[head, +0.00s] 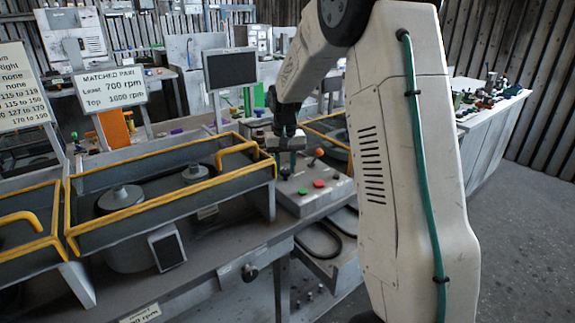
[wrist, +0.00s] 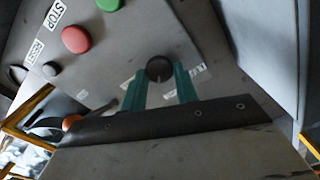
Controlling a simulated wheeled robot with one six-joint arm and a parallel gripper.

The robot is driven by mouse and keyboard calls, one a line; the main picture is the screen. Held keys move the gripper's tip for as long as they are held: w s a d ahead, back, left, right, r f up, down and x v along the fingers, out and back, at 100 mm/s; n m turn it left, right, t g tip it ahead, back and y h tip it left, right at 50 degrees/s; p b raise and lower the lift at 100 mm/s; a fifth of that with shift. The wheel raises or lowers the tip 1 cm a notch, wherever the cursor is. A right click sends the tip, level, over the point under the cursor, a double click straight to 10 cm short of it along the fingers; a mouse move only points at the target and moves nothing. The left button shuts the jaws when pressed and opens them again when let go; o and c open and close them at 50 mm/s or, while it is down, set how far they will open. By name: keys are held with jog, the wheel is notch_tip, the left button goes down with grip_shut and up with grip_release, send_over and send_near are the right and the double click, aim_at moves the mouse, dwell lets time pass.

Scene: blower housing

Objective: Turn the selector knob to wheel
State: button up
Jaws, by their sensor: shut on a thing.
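The selector knob (wrist: 160,68) is a small round black knob on a grey control panel (wrist: 110,70), seen in the wrist view. My gripper (wrist: 161,82) has its two teal fingers at either side of the knob and is shut on it. Small white labels lie beside the knob on both sides; their words are too blurred to read. Which label the knob points at cannot be told. In the head view my gripper (head: 290,155) is over the control box (head: 312,199), and the knob is hidden there.
A red button (wrist: 75,39) by a STOP label, a green button (wrist: 109,4) and a RESET label (wrist: 34,51) share the panel. An orange ball-topped lever (head: 319,152) stands close to my gripper. Yellow-handled grey troughs (head: 170,172) are left of the box.

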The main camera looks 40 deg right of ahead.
aim_at(286, 170)
jog(key=m, duration=0.5)
jog(key=shift+w+r+m, duration=0.1)
jog(key=shift+m, duration=0.2)
jog(key=shift+d+m, duration=0.1)
jog(key=shift+m, duration=2.1)
jog(key=o, duration=1)
notch_tip(286, 170, up, 8)
jog(key=shift+f, duration=0.15)
